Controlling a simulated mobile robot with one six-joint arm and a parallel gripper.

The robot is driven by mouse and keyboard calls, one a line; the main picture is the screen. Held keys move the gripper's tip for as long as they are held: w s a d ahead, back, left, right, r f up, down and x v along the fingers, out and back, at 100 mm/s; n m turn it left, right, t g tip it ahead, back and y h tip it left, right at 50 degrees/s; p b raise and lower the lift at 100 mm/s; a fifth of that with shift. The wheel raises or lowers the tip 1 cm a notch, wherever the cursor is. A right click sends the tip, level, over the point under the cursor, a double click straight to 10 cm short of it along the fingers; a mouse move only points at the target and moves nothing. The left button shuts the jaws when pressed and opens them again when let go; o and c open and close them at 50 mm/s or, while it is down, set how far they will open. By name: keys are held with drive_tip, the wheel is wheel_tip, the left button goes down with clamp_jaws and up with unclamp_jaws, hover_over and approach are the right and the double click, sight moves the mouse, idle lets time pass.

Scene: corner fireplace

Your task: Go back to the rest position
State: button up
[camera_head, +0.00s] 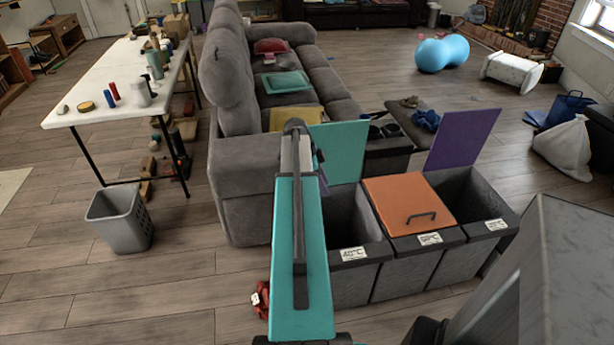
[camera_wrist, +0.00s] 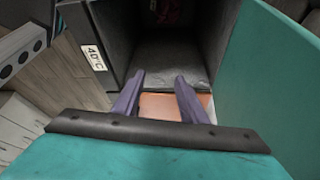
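My gripper (camera_wrist: 158,85) is open in the wrist view. Its two purple fingers stand apart with nothing held between them. They are over the left bin (camera_wrist: 92,50) with the 40°C label, whose dark inside lies beyond them. An orange lid (camera_wrist: 165,106) shows behind the fingers. In the head view my teal arm reaches forward to the left edge of the left bin (camera_head: 372,250). Most of my gripper is hidden behind the arm there.
The left bin's teal lid (camera_head: 340,150) and the right bin's purple lid (camera_head: 462,138) stand open. The middle bin's orange lid (camera_head: 405,200) is shut. A sofa (camera_head: 240,175) stands behind my arm. A red object (camera_head: 261,301) lies on the floor.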

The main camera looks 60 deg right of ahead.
drive_tip(key=w+a+f+n, duration=0.2)
drive_tip(key=w+a+f, duration=0.4)
drive_tip(key=w+a, duration=0.3)
drive_tip(key=w+a+f+n, duration=0.3)
drive_tip(key=w+a+f, duration=0.35)
drive_tip(key=a, duration=0.45)
drive_tip(key=a+f+n+g, duration=0.1)
drive_tip(key=a+f+n, duration=0.3)
drive_tip(key=a, duration=0.6)
drive_tip(key=a+f+n, duration=0.2)
drive_tip(key=a+f, duration=0.5)
drive_tip(key=a, duration=0.4)
drive_tip(key=s+a+f+n+y, duration=0.1)
drive_tip(key=s+a+f+n, duration=0.3)
drive_tip(key=s+a+n, duration=0.4)
drive_tip(key=s+a+f+n+y, duration=0.1)
drive_tip(key=s+a+f+n, duration=0.3)
drive_tip(key=s+a+n, duration=0.4)
drive_tip(key=a+n, duration=0.3)
drive_tip(key=a, duration=0.3)
drive_tip(key=shift+s+f, duration=0.15)
drive_tip(key=shift+f, duration=0.15)
